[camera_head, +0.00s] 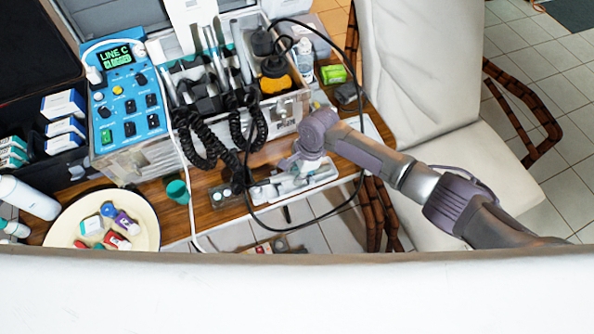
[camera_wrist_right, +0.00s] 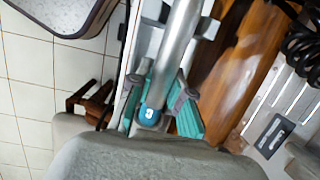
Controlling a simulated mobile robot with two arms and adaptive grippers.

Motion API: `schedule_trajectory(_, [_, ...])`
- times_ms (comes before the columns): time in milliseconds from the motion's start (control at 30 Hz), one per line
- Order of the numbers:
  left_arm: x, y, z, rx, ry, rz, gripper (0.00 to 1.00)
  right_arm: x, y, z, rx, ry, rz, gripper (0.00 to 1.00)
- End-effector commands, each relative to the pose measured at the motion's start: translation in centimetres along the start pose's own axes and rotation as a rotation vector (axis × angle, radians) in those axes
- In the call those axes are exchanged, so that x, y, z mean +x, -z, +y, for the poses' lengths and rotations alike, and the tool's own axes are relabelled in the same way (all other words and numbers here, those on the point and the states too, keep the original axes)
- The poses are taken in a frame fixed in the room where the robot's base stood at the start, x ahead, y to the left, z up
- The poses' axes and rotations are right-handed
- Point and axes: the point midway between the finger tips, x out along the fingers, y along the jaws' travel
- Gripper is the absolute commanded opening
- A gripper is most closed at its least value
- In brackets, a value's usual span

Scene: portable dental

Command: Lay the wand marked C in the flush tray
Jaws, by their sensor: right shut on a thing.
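My right gripper (camera_head: 292,162) is low over the white tray (camera_head: 318,180) at the table's front edge. In the right wrist view its teal-padded fingers (camera_wrist_right: 162,92) stand on both sides of a silver wand (camera_wrist_right: 178,50), shut on it. The wand has a blue rounded end (camera_wrist_right: 149,114) with a small pale mark, which I cannot read for certain. A white edge, apparently of the tray, runs beside the wand; I cannot tell whether they touch. The blue control unit (camera_head: 124,98) shows "LINE C" on its display. My left gripper is not in view.
Black coiled hoses (camera_head: 205,150) and a long black cable lie near the tray. The metal case (camera_head: 285,112) with upright tools stands behind. A green cup (camera_head: 177,190) and a round cream dish (camera_head: 75,222) are to the left. A beige chair (camera_head: 410,70) is at right.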

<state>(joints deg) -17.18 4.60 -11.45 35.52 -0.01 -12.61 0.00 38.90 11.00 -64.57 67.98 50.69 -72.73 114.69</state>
Motion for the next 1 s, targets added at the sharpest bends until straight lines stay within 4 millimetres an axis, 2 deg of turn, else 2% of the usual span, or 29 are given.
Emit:
schedule_trajectory(167, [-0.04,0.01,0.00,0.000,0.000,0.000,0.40,0.01,-0.01,-0.03,-0.001,0.001,0.000,0.00])
schedule_trajectory(200, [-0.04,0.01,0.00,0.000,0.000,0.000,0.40,0.00,-0.01,-0.04,-0.001,0.001,0.000,0.20])
schedule_trajectory(367, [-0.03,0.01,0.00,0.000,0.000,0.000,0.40,0.00,-0.02,-0.04,0.000,0.001,0.000,0.47])
schedule_trajectory(833, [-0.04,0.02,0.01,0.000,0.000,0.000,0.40,0.00,0.00,-0.03,0.000,0.001,0.000,0.48])
schedule_trajectory(1000, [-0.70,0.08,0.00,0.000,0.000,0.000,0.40,-0.59,-0.06,-0.04,0.000,0.001,0.000,0.48])
